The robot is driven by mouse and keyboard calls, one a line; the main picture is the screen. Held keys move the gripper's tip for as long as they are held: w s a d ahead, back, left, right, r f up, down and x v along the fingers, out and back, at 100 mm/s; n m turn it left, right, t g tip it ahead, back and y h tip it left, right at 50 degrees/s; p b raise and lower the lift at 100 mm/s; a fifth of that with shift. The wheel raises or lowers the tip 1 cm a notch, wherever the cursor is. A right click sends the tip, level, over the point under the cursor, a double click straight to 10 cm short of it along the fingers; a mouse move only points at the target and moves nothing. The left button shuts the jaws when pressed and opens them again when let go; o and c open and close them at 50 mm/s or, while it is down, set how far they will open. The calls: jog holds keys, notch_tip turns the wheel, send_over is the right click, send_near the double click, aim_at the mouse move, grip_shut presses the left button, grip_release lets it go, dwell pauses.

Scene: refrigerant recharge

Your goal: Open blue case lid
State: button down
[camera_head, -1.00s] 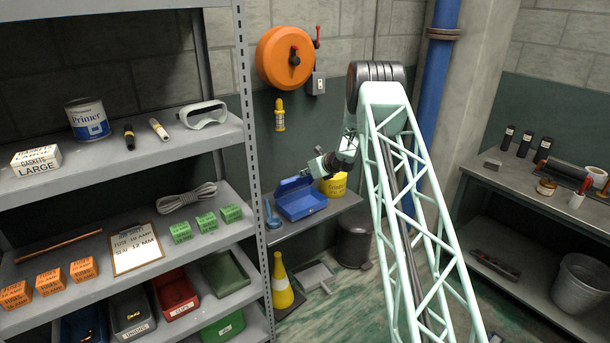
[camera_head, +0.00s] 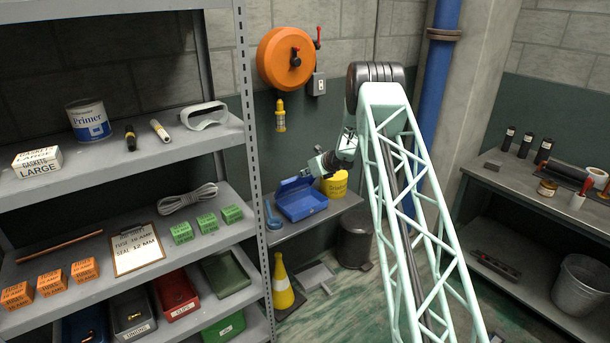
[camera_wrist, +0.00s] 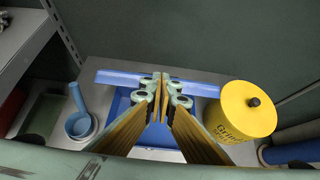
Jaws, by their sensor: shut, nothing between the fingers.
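The blue case (camera_head: 302,207) stands on a small grey shelf beside the rack. Its lid (camera_head: 292,185) is raised at the back, and the inside shows from above. In the wrist view the lid (camera_wrist: 202,89) appears as a thin light-blue band behind the fingertips, and the darker blue case (camera_wrist: 122,103) lies below, partly hidden by the fingers. My gripper (camera_head: 307,174) is just above the raised lid. Its fingertips (camera_wrist: 161,82) are together with nothing between them. I cannot tell whether they touch the lid.
A yellow tub (camera_head: 335,185) stands close to the right of the case. A blue ladle-like tool (camera_wrist: 80,115) lies to its left. The grey rack (camera_head: 243,120) borders the left side. A yellow cone (camera_head: 283,284) and a dark bin (camera_head: 355,243) stand on the floor below.

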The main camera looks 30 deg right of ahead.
jog(key=shift+w+a+p, duration=0.1)
jog(key=shift+w+p, duration=0.25)
dwell(1.8)
